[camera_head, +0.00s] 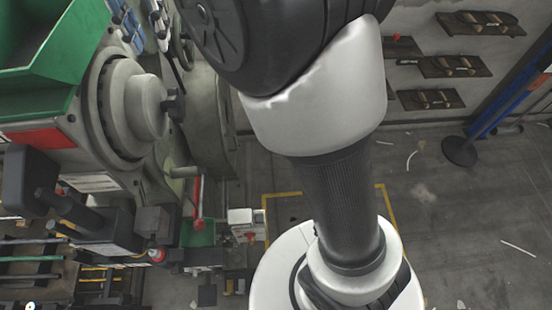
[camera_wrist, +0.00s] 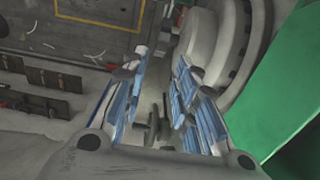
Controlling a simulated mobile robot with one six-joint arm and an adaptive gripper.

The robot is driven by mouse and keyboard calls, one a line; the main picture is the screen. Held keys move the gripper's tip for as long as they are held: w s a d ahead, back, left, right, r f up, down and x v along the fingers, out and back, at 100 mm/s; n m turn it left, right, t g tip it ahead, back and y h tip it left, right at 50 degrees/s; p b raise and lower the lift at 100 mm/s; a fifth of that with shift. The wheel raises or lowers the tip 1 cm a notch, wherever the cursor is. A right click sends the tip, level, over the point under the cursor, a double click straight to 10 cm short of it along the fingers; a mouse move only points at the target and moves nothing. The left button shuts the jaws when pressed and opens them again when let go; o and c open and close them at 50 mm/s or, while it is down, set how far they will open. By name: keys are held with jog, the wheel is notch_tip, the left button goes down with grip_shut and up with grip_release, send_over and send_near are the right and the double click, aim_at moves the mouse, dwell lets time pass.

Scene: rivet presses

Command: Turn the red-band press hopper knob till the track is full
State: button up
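The press (camera_head: 110,115) fills the left of the head view. A red band (camera_head: 42,137) runs below its green hopper (camera_head: 50,60). A dark knob-like piece (camera_head: 174,104) sticks out from the grey round hub; I cannot tell if it is the hopper knob. My gripper (camera_head: 150,42) is at the top of the head view, above and right of the hub. Its blue-padded fingers are apart in the wrist view (camera_wrist: 158,58), with nothing held between them. A small dark handle shape (camera_wrist: 154,125) shows beyond the gap. The track's fill cannot be seen.
The grey hub (camera_wrist: 232,40) and green hopper (camera_wrist: 280,110) are close on the right of the wrist view. Wall racks with tools (camera_head: 455,67) and a blue post (camera_head: 510,85) are at the right. Grey floor (camera_head: 450,230) is open at lower right.

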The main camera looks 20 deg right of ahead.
jog(key=s+d+f+n+t+b, duration=0.1)
jog(key=s+d+f+b, duration=0.3)
jog(key=s+f+b, duration=0.3)
jog(key=s+d+f+n+t+b, duration=0.1)
jog(key=s+d+f+b, duration=0.4)
jog(key=f, duration=1.3)
jog(key=s+d+f+n+t+b, duration=0.1)
jog(key=s+d+f+b, duration=0.3)
jog(key=s+f+b, duration=0.6)
notch_tip(320, 180, down, 3)
jog(key=t+b, duration=0.1)
jog(key=b, duration=0.4)
jog(key=shift+s+d+b, duration=0.15)
jog(key=shift+s+b, duration=0.15)
